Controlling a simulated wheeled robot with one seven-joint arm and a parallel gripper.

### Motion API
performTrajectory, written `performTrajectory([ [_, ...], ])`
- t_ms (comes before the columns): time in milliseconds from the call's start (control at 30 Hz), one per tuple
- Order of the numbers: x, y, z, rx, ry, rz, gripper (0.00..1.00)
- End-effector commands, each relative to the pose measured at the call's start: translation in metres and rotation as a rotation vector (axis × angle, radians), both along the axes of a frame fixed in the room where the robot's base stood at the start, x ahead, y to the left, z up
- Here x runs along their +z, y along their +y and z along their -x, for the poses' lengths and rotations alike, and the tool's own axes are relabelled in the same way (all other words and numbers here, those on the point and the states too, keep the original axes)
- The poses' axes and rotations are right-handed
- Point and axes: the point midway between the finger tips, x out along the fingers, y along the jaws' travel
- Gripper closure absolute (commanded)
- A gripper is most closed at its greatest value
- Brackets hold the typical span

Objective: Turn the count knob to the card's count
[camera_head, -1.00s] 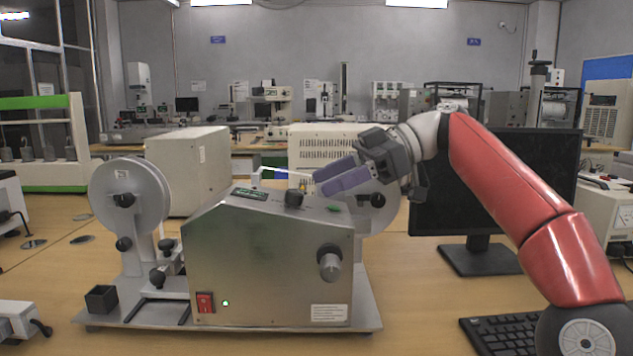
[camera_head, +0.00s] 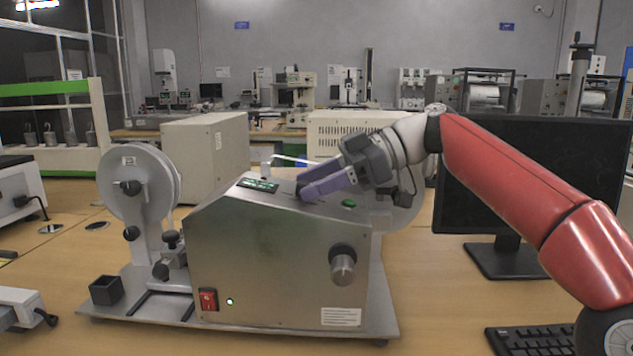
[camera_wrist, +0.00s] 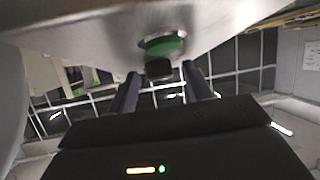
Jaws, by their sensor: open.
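A grey metal counting machine (camera_head: 270,265) stands on the table with a reel (camera_head: 135,185) at its left. My gripper (camera_head: 302,190) is at its sloped top, fingers pointing left and down, covering most of the black top knob. In the wrist view the dark knob (camera_wrist: 158,69) shows between my open fingers (camera_wrist: 163,80), with a green button (camera_wrist: 165,46) beside it. Contact cannot be told. The green button also shows in the head view (camera_head: 349,203). A small display (camera_head: 258,184) sits left of my gripper; its digits are unreadable. I cannot make out the card.
A larger knob (camera_head: 342,265) and a red switch (camera_head: 208,299) are on the machine's front, with a white label (camera_head: 341,317). A monitor (camera_head: 535,185) and keyboard (camera_head: 530,340) stand at the right. A small black box (camera_head: 106,291) is at the left.

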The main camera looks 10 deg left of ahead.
Motion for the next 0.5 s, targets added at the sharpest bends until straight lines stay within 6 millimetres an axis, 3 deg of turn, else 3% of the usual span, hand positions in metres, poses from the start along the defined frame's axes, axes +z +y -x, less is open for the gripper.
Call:
performTrajectory([
  [200,0.0,0.0006,0.0002,0.0,0.0,0.0,0.5],
  [500,0.0,0.0004,0.0001,0.0,0.0,0.0,0.88],
])
